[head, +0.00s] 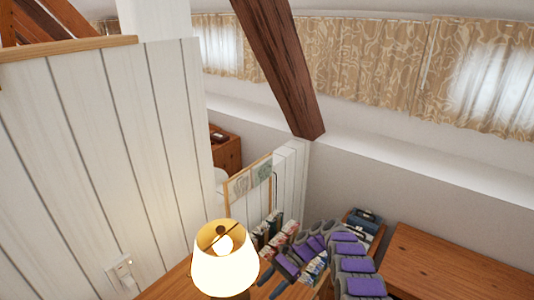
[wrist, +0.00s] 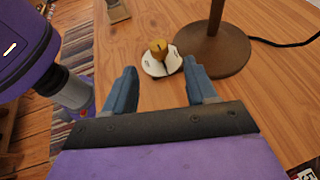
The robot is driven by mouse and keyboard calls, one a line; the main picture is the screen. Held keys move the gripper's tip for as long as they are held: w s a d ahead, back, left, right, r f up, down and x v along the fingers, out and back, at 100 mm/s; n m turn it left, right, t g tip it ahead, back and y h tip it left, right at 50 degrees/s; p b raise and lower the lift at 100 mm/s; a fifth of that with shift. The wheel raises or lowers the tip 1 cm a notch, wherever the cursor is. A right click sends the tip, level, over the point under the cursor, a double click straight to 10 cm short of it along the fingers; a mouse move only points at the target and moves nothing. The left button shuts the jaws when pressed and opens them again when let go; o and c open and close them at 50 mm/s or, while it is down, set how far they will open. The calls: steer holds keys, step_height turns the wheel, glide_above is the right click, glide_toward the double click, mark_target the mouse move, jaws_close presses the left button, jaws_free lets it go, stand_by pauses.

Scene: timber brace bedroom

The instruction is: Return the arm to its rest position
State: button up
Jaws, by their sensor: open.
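My gripper (wrist: 159,66) is open in the wrist view, with its two blue-grey fingers spread wide and nothing held between them. The fingers are over a wooden tabletop (wrist: 150,22). A small white round piece with a brass-coloured knob (wrist: 158,48) lies on the tabletop ahead of the gap between the fingers. In the head view my purple and grey arm reaches in a bend from the lower right to my gripper (head: 269,285), beside the lit lamp (head: 225,272).
The lamp's brown base (wrist: 212,53) stands just beyond the right finger, with a black cord (wrist: 285,43) leading right. A white plank wall (head: 110,160) is on the left. Books (head: 268,228) stand behind the lamp. A wooden cabinet top (head: 440,265) is at right, and a slanted timber brace (head: 280,65) rises behind.

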steer(key=s+d+r+n+t+h, duration=0.15)
steer(key=s+r, duration=0.25)
steer(key=r, duration=0.4)
steer(key=s+d+r+n+t+h, duration=0.1)
steer(key=s+d+r+h, duration=0.25)
steer(key=r, duration=0.45)
steer(key=s+d+r+n+t+h, duration=0.15)
steer(key=s+r, duration=0.25)
steer(key=r, duration=0.4)
steer(key=s+d+r+n+t+h, duration=0.1)
steer(key=s+d+n, duration=0.1)
steer(key=s, duration=0.7)
steer(key=s+d+r+n+h, duration=0.1)
steer(key=s+d+r+n, duration=0.1)
steer(key=s, duration=0.8)
steer(key=s+d+r+n+t+h, duration=0.1)
steer(key=s+d+n+h, duration=0.1)
steer(key=s, duration=0.7)
steer(key=shift+s+d+r+t, duration=0.15)
steer(key=shift+s+r+t, duration=0.15)
steer(key=shift+s+r, duration=0.05)
stand_by(1.4)
